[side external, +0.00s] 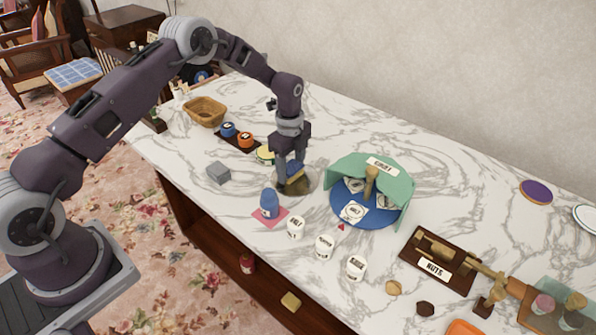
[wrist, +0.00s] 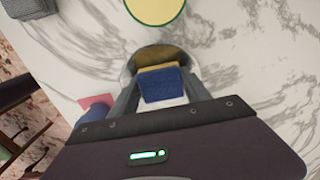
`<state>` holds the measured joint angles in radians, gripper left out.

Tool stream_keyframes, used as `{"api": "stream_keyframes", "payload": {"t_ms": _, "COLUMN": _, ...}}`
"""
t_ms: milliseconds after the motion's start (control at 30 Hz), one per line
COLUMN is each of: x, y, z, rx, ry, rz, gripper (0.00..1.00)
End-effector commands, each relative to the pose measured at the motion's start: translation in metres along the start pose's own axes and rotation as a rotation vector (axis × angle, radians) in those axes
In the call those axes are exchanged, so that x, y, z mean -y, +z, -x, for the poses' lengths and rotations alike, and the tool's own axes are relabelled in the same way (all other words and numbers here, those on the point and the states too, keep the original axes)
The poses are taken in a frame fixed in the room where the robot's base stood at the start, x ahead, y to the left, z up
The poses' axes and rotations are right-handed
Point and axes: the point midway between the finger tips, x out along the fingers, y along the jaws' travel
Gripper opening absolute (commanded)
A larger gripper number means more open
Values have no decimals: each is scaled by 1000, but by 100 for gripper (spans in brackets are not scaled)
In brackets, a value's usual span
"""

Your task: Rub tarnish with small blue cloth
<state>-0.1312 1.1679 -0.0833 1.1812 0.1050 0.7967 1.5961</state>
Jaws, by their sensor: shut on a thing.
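My gripper (side external: 290,178) is shut on the small blue cloth (side external: 296,169), low over the marble counter. In the wrist view the cloth (wrist: 162,84) is a blue block-like piece between the fingers, with a yellow strip along its far edge. Under it is a round metal plate with a brownish-gold tarnished patch (side external: 298,187); the patch also shows just beyond the cloth in the wrist view (wrist: 160,54). The fingers and cloth cover part of the plate. I cannot tell whether the cloth touches it.
A blue bottle (side external: 269,202) on a pink mat stands close in front. White labelled jars (side external: 325,246) stand to the right of it. A green-and-blue round holder (side external: 375,213) is right of my gripper. A grey block (side external: 219,173) and a yellow-green disc (side external: 265,155) lie left.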

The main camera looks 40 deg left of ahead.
Motion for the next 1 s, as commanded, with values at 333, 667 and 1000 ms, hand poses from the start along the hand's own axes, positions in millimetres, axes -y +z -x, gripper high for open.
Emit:
{"api": "stream_keyframes", "payload": {"t_ms": 333, "x": 0, "y": 26, "z": 3, "rx": 2, "ry": 0, "rz": 0, "gripper": 17}}
{"api": "stream_keyframes", "payload": {"t_ms": 667, "x": 0, "y": 26, "z": 44, "rx": 2, "ry": -2, "rz": 1, "gripper": 17}}
{"api": "stream_keyframes", "payload": {"t_ms": 1000, "x": 0, "y": 26, "z": 74, "rx": 2, "ry": -2, "rz": 1, "gripper": 17}}
